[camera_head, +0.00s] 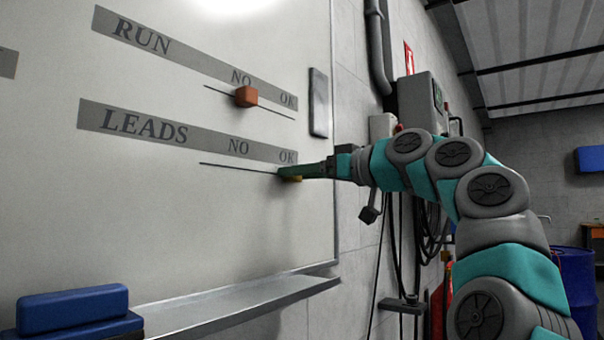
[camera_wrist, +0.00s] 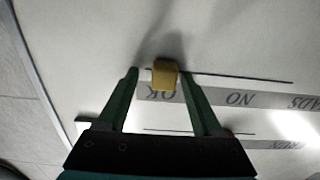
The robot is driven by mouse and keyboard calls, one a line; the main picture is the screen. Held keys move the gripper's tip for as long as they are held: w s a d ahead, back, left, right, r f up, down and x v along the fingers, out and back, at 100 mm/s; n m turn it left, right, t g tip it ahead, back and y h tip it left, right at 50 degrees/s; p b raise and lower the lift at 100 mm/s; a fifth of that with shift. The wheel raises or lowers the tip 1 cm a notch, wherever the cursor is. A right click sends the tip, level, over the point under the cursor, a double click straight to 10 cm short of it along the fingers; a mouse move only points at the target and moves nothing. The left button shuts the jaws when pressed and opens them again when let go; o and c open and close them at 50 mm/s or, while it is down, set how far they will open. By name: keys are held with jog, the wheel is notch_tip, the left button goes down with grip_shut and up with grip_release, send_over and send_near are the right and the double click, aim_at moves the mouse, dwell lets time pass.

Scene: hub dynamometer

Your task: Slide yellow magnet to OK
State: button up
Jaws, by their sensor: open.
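The yellow magnet (camera_wrist: 165,73) sits on the LEADS line of the whiteboard, beside the OK mark (camera_wrist: 160,92). In the head view, the magnet (camera_head: 291,179) shows only in part, below the OK label (camera_head: 287,157) and mostly hidden by my gripper. My gripper (camera_wrist: 160,72) is open, with its green fingers on either side of the magnet. I see a gap between the magnet and the left finger; the right finger is close to it, and I cannot tell whether it touches. The gripper (camera_head: 285,172) reaches the board from the right in the head view.
An orange magnet (camera_head: 246,96) sits on the RUN line near NO. A dark bar (camera_head: 318,103) is at the board's right edge. Below are a metal tray (camera_head: 235,305) and blue blocks (camera_head: 72,307). A grey box (camera_head: 420,100) and pipes are on the wall to the right.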

jog(key=b+v, duration=0.1)
jog(key=v, duration=0.6)
jog(key=shift+s+d, duration=0.25)
jog(key=shift+d, duration=0.1)
